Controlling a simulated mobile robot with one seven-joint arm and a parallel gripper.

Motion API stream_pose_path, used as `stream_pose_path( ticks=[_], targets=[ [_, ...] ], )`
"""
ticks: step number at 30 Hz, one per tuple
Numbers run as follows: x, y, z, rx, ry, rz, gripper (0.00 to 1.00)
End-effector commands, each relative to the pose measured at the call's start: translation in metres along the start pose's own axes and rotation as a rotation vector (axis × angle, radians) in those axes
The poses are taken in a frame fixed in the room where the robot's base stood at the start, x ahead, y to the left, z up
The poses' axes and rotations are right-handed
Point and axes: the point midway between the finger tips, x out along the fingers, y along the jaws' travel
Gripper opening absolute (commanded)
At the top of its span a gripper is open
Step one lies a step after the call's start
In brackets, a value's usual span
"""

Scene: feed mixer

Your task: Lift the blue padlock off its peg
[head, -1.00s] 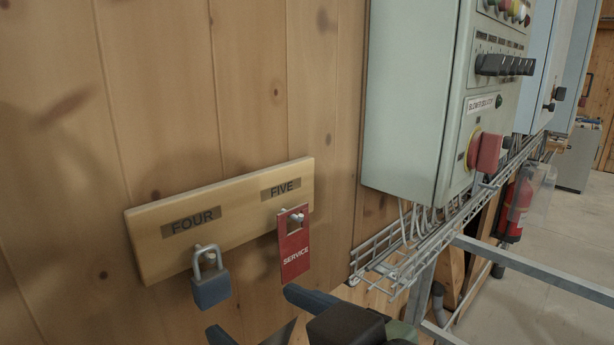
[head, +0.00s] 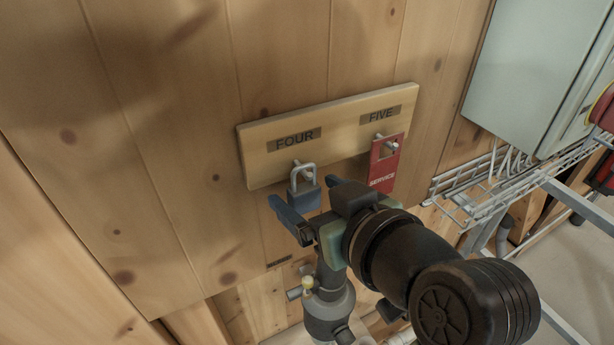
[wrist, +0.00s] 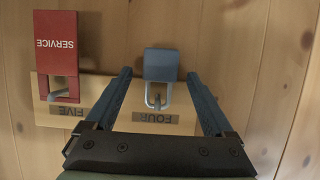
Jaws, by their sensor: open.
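The blue padlock (head: 305,192) hangs by its grey shackle from the peg under the label FOUR on a wooden board (head: 262,171). My gripper (head: 301,193) is open, with its blue fingers at the padlock, one at the left and one at the right in the head view. In the wrist view the padlock (wrist: 161,64) appears upside down, its body just beyond the fingertips and its shackle between the fingers of my gripper (wrist: 158,72). I see no clear contact.
A red SERVICE tag (head: 384,163) hangs from the FIVE peg, close to the right of my gripper; it also shows in the wrist view (wrist: 56,42). A wire cable tray (head: 495,200) and grey cabinet (head: 530,75) stand at the right. The wall left of the board is clear.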

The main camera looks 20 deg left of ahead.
Motion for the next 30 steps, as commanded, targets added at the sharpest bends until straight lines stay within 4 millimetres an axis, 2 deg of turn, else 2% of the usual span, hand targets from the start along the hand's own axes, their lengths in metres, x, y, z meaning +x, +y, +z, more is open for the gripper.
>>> stream_pose_path(
  ticks=[6, 16, 30],
  targets=[
    [0.019, 0.000, -0.001, 0.001, 0.000, -0.001, 0.88],
    [0.022, 0.000, 0.000, 0.000, 0.001, 0.000, 0.88],
    [0.021, 0.000, 0.000, 0.000, 0.001, 0.000, 0.03]
  ],
)
